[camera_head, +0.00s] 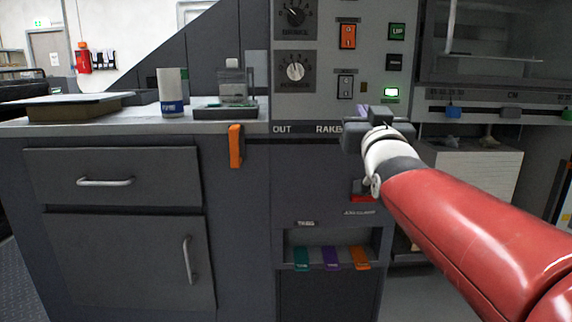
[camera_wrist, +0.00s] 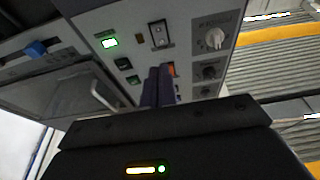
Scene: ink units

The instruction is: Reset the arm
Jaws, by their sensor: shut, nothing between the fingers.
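My arm reaches in from the right in the head view. My gripper (camera_head: 362,112) is at its end, in front of the control panel (camera_head: 372,70). In the wrist view the two fingers of my gripper (camera_wrist: 159,84) stand together, shut and empty. The gripper body hides part of the panel's lower edge. The panel carries knobs (camera_head: 295,72), an orange switch (camera_head: 347,36), a dark switch (camera_head: 345,86) and a lit green button (camera_head: 391,93). I cannot tell whether the gripper touches the panel.
Left of the panel, a counter (camera_head: 60,129) holds a white canister (camera_head: 171,92), a glass-topped device (camera_head: 235,95) and a flat tray (camera_head: 80,106). An orange handle (camera_head: 236,146) juts from its front. Coloured tabs (camera_head: 331,258) show low down. A glazed cabinet (camera_head: 495,45) stands right.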

